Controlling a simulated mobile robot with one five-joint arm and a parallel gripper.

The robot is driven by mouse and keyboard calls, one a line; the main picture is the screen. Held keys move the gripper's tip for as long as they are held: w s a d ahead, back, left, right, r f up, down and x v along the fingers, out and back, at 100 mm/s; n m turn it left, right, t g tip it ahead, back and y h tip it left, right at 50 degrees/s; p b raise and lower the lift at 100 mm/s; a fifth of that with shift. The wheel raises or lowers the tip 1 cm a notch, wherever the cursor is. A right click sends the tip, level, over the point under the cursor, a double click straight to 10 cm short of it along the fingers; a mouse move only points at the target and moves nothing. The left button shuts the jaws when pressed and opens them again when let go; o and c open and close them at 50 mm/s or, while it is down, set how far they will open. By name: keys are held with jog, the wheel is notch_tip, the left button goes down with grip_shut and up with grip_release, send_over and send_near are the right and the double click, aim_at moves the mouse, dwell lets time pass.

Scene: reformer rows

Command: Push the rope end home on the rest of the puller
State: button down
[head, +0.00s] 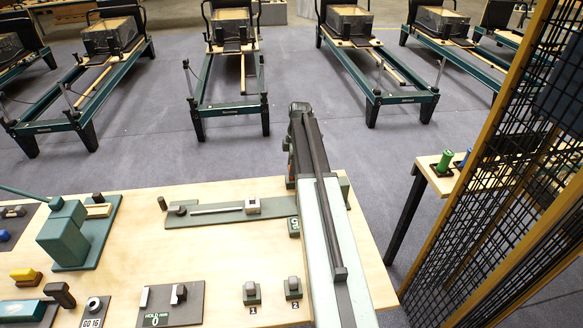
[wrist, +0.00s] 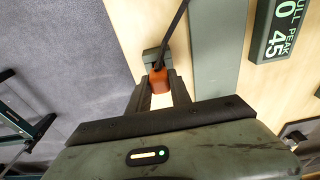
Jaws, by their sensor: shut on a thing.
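In the wrist view my gripper (wrist: 160,92) is shut on the rope end (wrist: 160,80), a short orange-brown piece between the two dark fingers. The dark rope (wrist: 177,25) runs from it toward the top. The rest (wrist: 149,55), a grey bracket, stands right at the rope end, its sides on either side of the rope. I cannot tell how deep the end sits in it. The green plate of the puller (wrist: 212,50) lies alongside. In the head view the puller's plate (head: 225,216) lies on the table; my arm hides the rest and most of my gripper.
A small display (wrist: 280,32) stands right of the plate in the wrist view. The table (head: 140,245) also bears a green machine (head: 65,235), a HOLD board (head: 185,305) and two numbered blocks. A mesh screen (head: 500,190) stands at right. Reformers stand behind on open floor.

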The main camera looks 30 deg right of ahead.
jog(key=shift+f+b, duration=1.25)
jog(key=shift+f, duration=0.1)
jog(key=c, duration=1.1)
grip_release()
jog(key=shift+r, duration=0.1)
jog(key=r+p, duration=0.5)
jog(key=d+r+p, duration=0.1)
jog(key=r+p, duration=0.2)
jog(key=shift+s, duration=0.25)
jog(key=shift+f, duration=0.1)
